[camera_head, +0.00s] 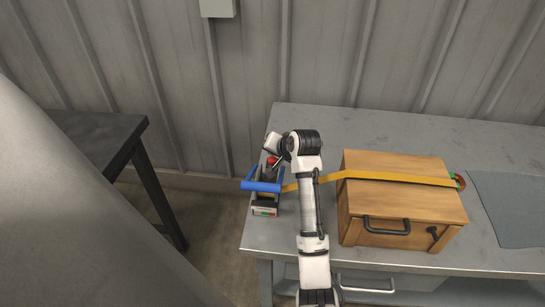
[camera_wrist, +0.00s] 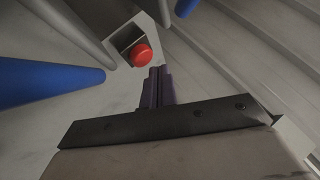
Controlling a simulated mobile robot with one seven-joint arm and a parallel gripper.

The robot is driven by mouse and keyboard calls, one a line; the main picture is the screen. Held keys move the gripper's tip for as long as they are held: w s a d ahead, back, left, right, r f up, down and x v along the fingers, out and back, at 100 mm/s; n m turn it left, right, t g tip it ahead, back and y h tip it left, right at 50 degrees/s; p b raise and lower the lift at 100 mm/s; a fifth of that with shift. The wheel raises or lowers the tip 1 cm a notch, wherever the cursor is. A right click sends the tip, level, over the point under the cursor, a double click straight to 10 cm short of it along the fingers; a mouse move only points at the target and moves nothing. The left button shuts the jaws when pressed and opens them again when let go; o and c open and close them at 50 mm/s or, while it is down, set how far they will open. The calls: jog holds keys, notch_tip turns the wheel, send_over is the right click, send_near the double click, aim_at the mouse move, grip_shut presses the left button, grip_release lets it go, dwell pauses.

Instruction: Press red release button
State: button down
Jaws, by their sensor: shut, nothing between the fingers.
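The red release button (camera_wrist: 142,55) is a round red knob on a small grey housing (camera_wrist: 127,34) in the wrist view. My gripper (camera_wrist: 158,72) is shut and empty, with its fingertips just below and to the right of the button in that view. I cannot tell whether they touch it. In the head view the red button (camera_head: 272,161) shows at the far end of the ratchet device (camera_head: 266,205), beside my wrist. The device has a blue handle bar (camera_head: 261,186) and sits at the left end of the table. My fingertips are hidden in the head view.
A yellow strap (camera_head: 390,177) runs from the device over a wooden box (camera_head: 402,200) with a black handle. A grey mat (camera_head: 510,205) lies at the right. A dark table (camera_head: 95,125) stands left across a gap. A ribbed wall (camera_head: 300,55) rises behind.

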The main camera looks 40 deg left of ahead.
aim_at(274, 161)
notch_tip(274, 161, up, 5)
jog(key=p, duration=0.5)
dwell(0.3)
dwell(0.6)
